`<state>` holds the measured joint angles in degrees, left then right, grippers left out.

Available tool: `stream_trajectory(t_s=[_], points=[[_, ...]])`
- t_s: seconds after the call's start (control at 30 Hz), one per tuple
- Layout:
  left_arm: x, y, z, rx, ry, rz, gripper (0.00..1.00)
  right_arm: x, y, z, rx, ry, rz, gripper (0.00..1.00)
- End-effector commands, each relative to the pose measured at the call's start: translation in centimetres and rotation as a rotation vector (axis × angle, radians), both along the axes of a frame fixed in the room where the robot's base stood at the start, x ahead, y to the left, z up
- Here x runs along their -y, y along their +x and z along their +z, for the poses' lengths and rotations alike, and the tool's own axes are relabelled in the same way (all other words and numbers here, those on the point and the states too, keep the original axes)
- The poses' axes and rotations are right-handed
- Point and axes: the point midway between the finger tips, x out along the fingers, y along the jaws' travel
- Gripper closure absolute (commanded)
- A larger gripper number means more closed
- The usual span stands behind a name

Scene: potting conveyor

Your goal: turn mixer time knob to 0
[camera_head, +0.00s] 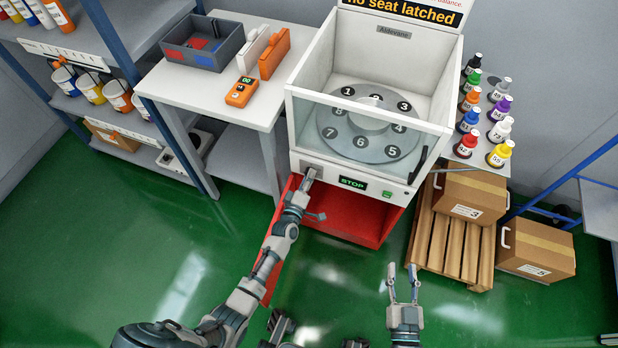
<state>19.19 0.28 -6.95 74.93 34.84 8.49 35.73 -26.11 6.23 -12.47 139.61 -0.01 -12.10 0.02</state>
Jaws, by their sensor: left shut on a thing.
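The mixer (300,140) is a white box with a clear front and a numbered round plate inside. Its front panel has a dark display reading "STOP" (352,183) and a green button (387,195). My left gripper (309,175) is at the left end of this panel, shut on what appears to be the time knob, which its fingers hide. The knob's setting cannot be read. My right gripper (403,270) is open and empty, above the green floor to the right of the mixer's red base (347,222).
A white table (185,93) at left holds a grey bin (203,43) and an orange handheld device (241,92). Several coloured bottles (499,154) stand right of the mixer.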

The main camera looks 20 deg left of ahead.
Motion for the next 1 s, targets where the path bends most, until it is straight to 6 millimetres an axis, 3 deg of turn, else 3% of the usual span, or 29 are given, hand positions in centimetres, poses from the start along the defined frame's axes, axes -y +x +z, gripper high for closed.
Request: stream_trajectory(t_s=[0.6,1.0], points=[[-0.3,-0.1,-0.3,-0.023,-0.576,0.005,0.97,-0.5,-0.2,3.1,0.221,0.067,0.002,0.60],[-0.3,-0.1,-0.3,-0.034,-0.828,0.006,0.98,-0.5,-0.7,4.6,0.334,0.102,0.000,0.60]])
